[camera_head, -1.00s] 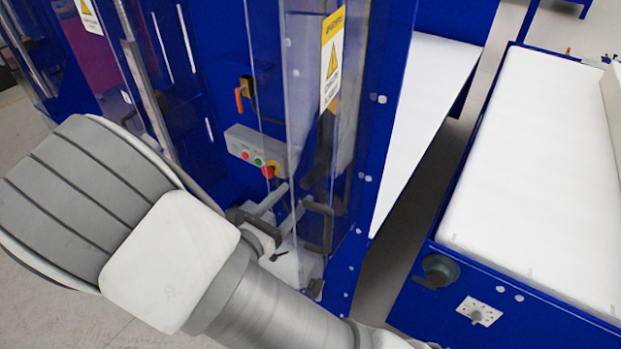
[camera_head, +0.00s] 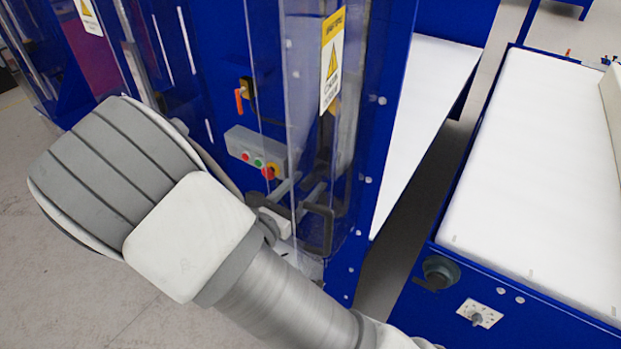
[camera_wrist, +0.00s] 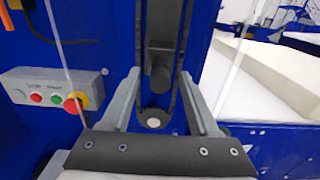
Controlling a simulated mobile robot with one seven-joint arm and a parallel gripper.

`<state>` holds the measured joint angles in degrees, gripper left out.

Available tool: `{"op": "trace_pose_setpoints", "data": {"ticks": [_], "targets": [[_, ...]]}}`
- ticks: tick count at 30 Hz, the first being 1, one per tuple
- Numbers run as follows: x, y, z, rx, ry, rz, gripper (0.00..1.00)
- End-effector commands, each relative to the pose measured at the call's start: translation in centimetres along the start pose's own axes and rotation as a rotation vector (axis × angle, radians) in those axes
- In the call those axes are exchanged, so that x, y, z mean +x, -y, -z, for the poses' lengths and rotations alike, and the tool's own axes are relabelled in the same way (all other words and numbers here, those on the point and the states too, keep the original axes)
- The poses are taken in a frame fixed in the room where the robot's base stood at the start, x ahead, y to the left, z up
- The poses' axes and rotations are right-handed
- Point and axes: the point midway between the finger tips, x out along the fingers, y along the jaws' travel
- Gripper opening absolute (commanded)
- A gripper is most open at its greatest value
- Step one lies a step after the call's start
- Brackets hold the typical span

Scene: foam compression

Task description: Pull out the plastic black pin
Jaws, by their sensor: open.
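In the wrist view a short dark cylinder (camera_wrist: 160,76), seen nearly end-on, stands in a vertical slot of the blue machine; it looks like the black pin. My gripper (camera_wrist: 158,82) is open, with one finger on each side of the cylinder in the picture. I see no contact, and the gap in depth is hard to tell. Below the cylinder is a round dark part with a pale centre (camera_wrist: 153,123). In the head view my gripper (camera_head: 309,184) is by the machine front, partly behind clear plastic, and the pin cannot be made out.
A grey button box (camera_head: 256,150) with red, green and yellow-red buttons is left of the gripper. A clear guard door (camera_head: 268,75) and its black handle (camera_head: 319,230) are close by. White foam (camera_head: 540,170) lies on the blue-framed conveyor at right.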

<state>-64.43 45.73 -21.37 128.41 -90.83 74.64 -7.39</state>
Motion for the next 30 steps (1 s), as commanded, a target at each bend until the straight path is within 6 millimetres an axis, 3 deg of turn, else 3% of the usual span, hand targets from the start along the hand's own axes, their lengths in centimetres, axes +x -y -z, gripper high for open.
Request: {"op": "trace_pose_setpoints", "data": {"ticks": [27, 30], "targets": [[-0.03, -0.01, 0.02, 0.0, 0.0, -0.001, 0.61], [-0.02, 0.0, 0.01, 0.0, 0.0, 0.0, 0.43]]}}
